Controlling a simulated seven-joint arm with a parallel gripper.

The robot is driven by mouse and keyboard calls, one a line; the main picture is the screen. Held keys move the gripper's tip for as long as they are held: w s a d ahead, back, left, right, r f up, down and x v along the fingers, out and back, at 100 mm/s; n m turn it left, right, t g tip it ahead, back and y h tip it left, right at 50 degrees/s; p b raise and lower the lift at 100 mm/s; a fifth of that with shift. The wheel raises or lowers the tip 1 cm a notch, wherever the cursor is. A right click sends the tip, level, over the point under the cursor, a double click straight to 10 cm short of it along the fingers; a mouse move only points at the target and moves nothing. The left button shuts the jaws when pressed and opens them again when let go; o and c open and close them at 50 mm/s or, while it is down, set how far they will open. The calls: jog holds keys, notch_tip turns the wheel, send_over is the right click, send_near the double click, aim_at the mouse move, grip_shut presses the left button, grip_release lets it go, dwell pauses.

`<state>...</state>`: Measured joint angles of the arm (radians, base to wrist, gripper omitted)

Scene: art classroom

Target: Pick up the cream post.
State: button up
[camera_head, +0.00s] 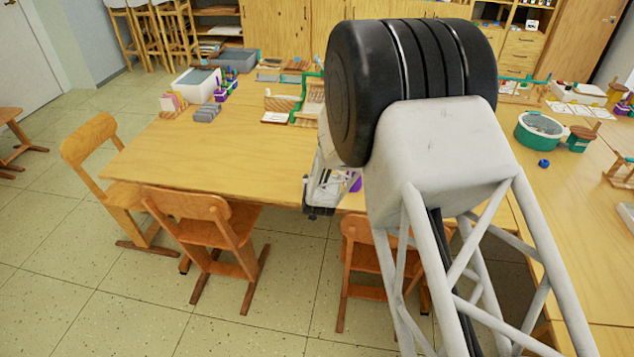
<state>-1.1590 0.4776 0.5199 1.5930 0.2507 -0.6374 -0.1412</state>
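I cannot pick out a cream post in this view; my arm covers much of the table's middle and right part. My gripper (319,209) hangs at the front edge of the wooden table (200,150), pointing down, partly hidden behind my arm. It is too small and covered to tell whether it is open or shut, or whether it holds anything. A small purple thing (355,183) shows just right of it, mostly hidden.
A white bin (196,84), grey blocks (207,112) and a wooden rack (311,97) stand along the table's back. A green tub (540,131) and blue cap (543,163) are at right. Wooden chairs (205,225) line the front. The table's left front is clear.

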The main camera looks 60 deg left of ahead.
dwell(0.6)
jog(key=c, duration=1)
jog(key=shift+c, duration=0.2)
jog(key=shift+r, duration=0.1)
jog(key=shift+r, duration=0.75)
notch_tip(320, 180, up, 2)
jog(key=shift+r, duration=0.1)
jog(key=s+d, duration=0.3)
jog(key=d, duration=0.4)
jog(key=s+d+r, duration=0.1)
jog(key=s+d, duration=0.3)
jog(key=d, duration=0.3)
jog(key=shift+d, duration=0.15)
